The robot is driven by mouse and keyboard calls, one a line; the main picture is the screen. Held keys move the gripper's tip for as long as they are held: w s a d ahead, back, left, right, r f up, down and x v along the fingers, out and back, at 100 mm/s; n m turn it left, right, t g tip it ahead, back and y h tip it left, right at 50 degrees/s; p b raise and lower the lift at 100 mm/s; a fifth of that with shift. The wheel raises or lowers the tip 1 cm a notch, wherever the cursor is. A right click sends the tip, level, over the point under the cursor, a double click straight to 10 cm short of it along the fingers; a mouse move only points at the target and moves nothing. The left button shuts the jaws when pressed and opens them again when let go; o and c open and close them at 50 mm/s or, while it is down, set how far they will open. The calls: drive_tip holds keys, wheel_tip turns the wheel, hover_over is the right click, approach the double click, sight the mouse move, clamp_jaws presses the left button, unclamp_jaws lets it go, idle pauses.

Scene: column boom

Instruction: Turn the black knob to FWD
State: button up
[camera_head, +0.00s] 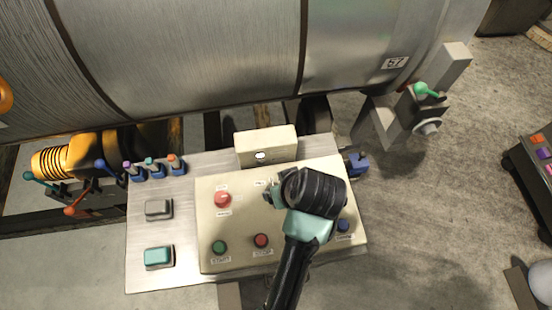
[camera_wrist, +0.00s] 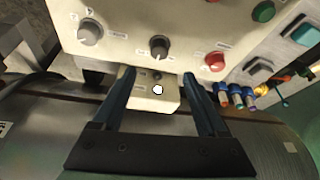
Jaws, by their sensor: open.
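The black knob (camera_wrist: 159,47) sits on the cream control panel (camera_wrist: 125,15) in the wrist view, with small labels around it that are too blurred to read. Its pointer direction is too small to tell surely. My gripper (camera_wrist: 159,77) is open, its two dark fingers spread wide with nothing between them. In the picture the knob lies just beyond the fingertips, centred between them; I see no contact. In the head view my gripper (camera_head: 275,194) hangs over the middle of the panel (camera_head: 208,240), and my wrist hides the knob.
A raised cream box (camera_head: 265,147) stands at the panel's back edge, before the large metal drum (camera_head: 200,50). Green (camera_head: 218,247) and red (camera_head: 261,240) buttons lie near the front.

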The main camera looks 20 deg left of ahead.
drive_tip(key=p+x, duration=0.1)
drive_tip(key=x, duration=1)
clamp_jaws()
